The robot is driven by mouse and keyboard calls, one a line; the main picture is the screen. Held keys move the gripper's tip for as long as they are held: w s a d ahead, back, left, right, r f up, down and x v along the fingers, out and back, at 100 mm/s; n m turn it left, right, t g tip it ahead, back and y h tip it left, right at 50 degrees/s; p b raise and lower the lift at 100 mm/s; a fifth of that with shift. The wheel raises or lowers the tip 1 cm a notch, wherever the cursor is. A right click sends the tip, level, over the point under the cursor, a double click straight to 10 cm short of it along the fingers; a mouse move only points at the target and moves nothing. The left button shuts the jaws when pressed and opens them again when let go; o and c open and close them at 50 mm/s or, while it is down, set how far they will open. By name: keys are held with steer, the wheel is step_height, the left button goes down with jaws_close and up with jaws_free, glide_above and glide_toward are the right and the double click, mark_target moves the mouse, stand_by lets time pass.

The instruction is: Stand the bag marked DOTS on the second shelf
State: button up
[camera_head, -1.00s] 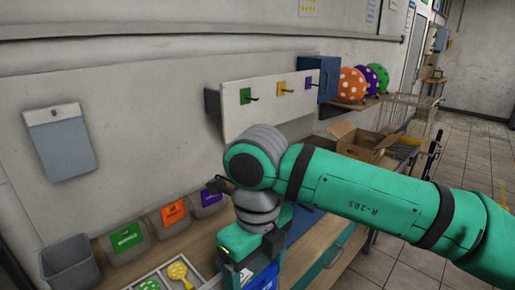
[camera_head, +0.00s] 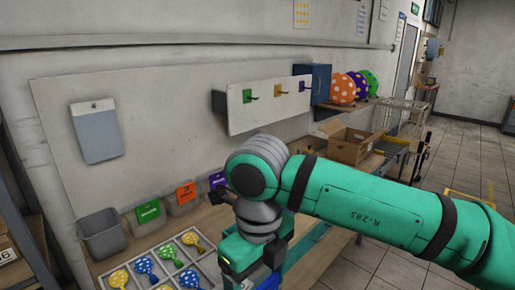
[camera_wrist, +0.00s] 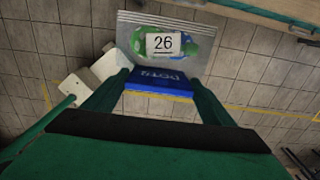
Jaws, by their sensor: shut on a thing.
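The bag is clear, with a blue header reading DOTS (camera_wrist: 158,78), green and blue contents and a white label 26. My gripper (camera_wrist: 160,88) is shut on the header, and the bag hangs beyond the fingertips over the tiled floor. In the head view, my gripper (camera_head: 250,268) is at the bottom, in front of the bench, with only a bit of blue bag visible below it. A rack with shelves (camera_head: 28,215) is cut off at the left edge. I cannot tell which of its shelves is the second.
A cardboard box (camera_head: 352,146) stands farther right. Tiled floor (camera_head: 385,270) is open in front of the bench.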

steer(key=shift+s+f, duration=0.1)
steer(key=shift+s, duration=0.1)
steer(key=shift+w+f, duration=0.2)
steer(key=shift+w, duration=0.15)
steer(key=shift+w+f+n, duration=0.5)
steer(key=shift+f+n, duration=0.2)
steer(key=w+f+n, duration=0.1)
steer(key=f, duration=0.1)
steer(key=w+f+n, duration=0.2)
steer(key=f, duration=0.1)
steer(key=w+f+n, duration=0.2)
steer(key=f, duration=0.1)
steer(key=shift+a+f, duration=0.1)
steer(key=shift+f, duration=0.1)
steer(key=w+f+n, duration=0.3)
steer(key=f+n, duration=0.7)
steer(key=f, duration=0.9)
steer(key=w+f+n, duration=0.3)
steer(key=f+n, duration=0.7)
steer(key=f, duration=1)
steer(key=s+f, duration=0.5)
steer(key=f, duration=0.1)
steer(key=shift+s+f, duration=0.15)
steer(key=shift+s, duration=0.15)
steer(key=shift+a, duration=0.1)
